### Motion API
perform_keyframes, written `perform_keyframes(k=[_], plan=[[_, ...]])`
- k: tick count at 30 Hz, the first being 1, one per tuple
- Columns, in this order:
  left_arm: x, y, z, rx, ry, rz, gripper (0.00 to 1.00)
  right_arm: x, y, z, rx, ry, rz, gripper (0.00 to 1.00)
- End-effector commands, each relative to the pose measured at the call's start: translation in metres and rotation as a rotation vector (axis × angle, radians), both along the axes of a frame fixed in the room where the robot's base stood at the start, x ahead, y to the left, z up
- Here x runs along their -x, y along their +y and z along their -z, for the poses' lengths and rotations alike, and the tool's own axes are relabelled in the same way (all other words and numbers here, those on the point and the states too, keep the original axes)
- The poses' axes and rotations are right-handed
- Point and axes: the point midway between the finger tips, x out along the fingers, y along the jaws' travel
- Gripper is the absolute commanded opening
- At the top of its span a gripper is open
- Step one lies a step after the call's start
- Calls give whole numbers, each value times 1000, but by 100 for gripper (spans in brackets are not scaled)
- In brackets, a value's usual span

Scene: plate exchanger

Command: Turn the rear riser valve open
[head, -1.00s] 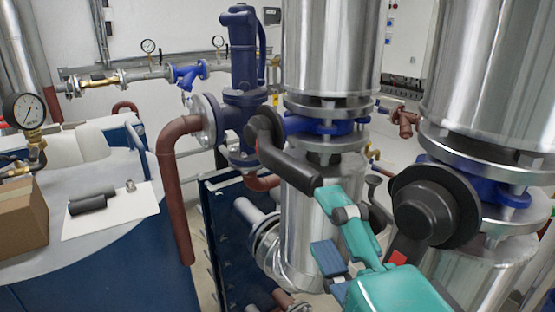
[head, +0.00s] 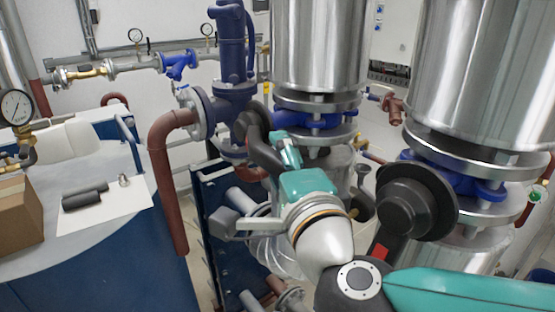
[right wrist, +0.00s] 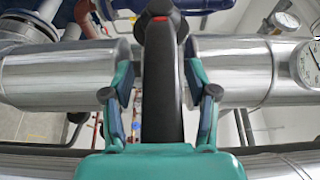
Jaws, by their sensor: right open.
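The rear riser valve has a black hub and lever (head: 262,152) on the rear steel riser (head: 318,50). In the head view the lever slopes down to the right, and my right gripper covers its lower end. My right gripper (head: 286,150) is at this lever. In the right wrist view the black lever (right wrist: 162,85) stands upright between the two teal fingers of the gripper (right wrist: 162,112). The fingers are open, with a visible gap on each side of the lever. My left gripper is not in view.
A second black valve handle (head: 412,208) sits on the nearer riser (head: 480,70), close beside my right arm. A blue vertical fitting (head: 233,80) and a red-brown pipe (head: 162,190) stand left of the lever. A bench with a cardboard box (head: 18,222) is at far left.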

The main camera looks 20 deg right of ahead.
Motion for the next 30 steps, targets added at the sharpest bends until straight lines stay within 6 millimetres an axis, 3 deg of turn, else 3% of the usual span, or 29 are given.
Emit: perform_keyframes(k=[7, 18, 30], plan=[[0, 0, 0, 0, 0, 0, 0, 0, 0, 0, -1, 0, 0, 58], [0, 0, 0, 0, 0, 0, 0, 0, 0, 0, -1, 1, 0, 0], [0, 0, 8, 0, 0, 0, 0, -1, 4, 6, -4, -5, -7, 0]])
